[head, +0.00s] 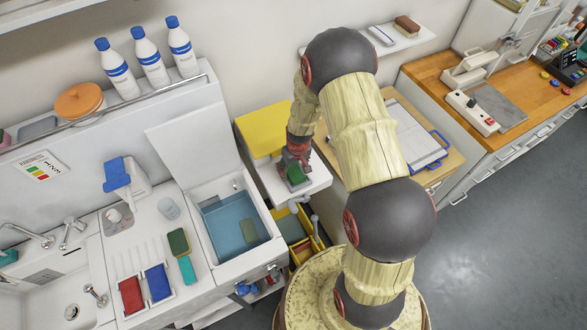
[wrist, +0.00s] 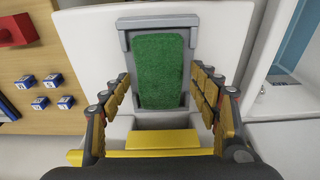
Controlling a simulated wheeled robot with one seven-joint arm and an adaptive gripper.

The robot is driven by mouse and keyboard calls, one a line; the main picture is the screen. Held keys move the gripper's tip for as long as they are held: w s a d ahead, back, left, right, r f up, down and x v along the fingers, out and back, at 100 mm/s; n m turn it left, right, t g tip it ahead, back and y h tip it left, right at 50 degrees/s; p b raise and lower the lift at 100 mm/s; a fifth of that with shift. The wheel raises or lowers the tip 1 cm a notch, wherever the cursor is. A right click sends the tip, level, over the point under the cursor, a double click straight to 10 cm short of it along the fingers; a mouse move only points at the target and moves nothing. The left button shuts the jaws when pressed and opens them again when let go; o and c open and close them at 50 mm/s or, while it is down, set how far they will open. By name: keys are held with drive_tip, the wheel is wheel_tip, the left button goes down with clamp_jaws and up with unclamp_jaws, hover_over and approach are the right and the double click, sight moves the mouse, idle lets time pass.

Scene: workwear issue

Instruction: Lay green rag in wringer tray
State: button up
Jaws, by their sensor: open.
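The green rag (wrist: 160,70) lies flat in a grey tray (wrist: 124,27) with raised sides, which I take as the wringer tray, on a white surface. In the head view the green rag (head: 296,175) shows small beneath my gripper (head: 297,160), and the tray is mostly hidden there. In the wrist view my gripper (wrist: 160,88) is open, with its yellow-padded fingers apart on the left and right of the rag. I see a gap between the fingers and the rag on both sides.
A sink with blue water (head: 222,215) and a raised white lid (head: 190,140) stands left of the white surface (head: 265,180). A yellow bucket (head: 318,240) is below it. A wooden table with a clipboard (head: 415,140) lies to the right. Red (head: 132,295) and blue (head: 157,283) cloths lie on the counter.

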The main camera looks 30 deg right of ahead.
wheel_tip(320, 180, up, 12)
drive_tip(key=s, duration=0.2)
wheel_tip(320, 180, up, 9)
hover_over(296, 174)
drive_tip(key=a, duration=0.3)
drive_tip(key=s+a+r+t, duration=0.1)
drive_tip(key=s+a+r, duration=0.1)
drive_tip(key=s+r, duration=0.3)
drive_tip(key=s+a+r+t, duration=0.1)
drive_tip(key=s+a+r, duration=0.1)
drive_tip(key=r, duration=0.5)
drive_tip(key=s+a+r+t, duration=0.1)
drive_tip(key=s+a+r, duration=0.1)
drive_tip(key=s+r, duration=0.3)
drive_tip(key=s+a+r, duration=0.2)
drive_tip(key=s+r, duration=0.3)
drive_tip(key=s, duration=0.4)
drive_tip(key=shift+s+t+b, duration=0.4)
drive_tip(key=shift+b, duration=0.05)
drive_tip(key=shift+f, duration=0.1)
wheel_tip(296, 174, down, 18)
drive_tip(key=b, duration=1.8)
